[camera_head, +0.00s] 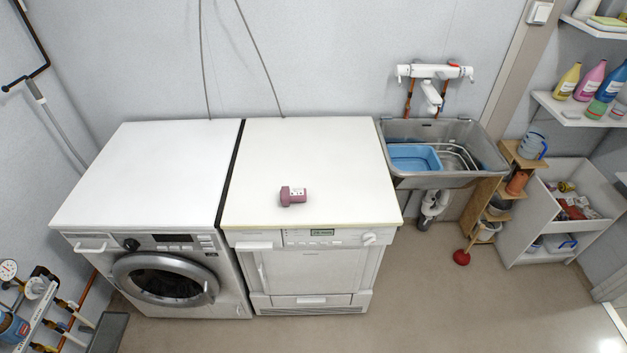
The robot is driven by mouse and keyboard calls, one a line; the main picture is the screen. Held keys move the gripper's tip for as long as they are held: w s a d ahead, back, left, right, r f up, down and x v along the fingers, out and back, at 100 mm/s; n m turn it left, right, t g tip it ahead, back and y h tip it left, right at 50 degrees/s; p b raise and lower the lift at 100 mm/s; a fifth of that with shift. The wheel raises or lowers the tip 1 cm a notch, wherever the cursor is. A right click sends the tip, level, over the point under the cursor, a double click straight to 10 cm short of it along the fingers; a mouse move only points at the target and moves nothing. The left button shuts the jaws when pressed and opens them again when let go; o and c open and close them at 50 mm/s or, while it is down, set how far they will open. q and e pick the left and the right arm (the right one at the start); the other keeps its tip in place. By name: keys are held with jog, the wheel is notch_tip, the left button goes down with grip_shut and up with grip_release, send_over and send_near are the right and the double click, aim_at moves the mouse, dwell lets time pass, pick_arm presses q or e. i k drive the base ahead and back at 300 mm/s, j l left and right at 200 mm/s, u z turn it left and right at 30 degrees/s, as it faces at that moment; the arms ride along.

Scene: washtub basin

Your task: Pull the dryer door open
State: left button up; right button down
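Two white front-loading machines stand side by side against the wall. The right one, which looks like the dryer (312,238), has a flat white front door (325,268) that appears shut. A narrow vertical strip, possibly its handle (261,268), shows at the door's left side. A small display and a knob sit on the panel above the door. The left machine, which looks like a washer (226,262), has a round dark glass door (166,283), also shut. Neither of my grippers is in view.
A small dark pink object (293,196) lies on the dryer's white top. A metal sink (440,178) with a blue basin (408,158) is to the right. The floor (420,305) before the dryer looks clear.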

aim_at(303, 269)
jog(key=i+j, duration=0.4)
jog(key=j, duration=0.15)
jog(key=i+j, duration=0.4)
jog(key=j, duration=0.15)
jog(key=i+j, duration=0.4)
jog(key=j, duration=0.15)
jog(key=i+z, duration=0.05)
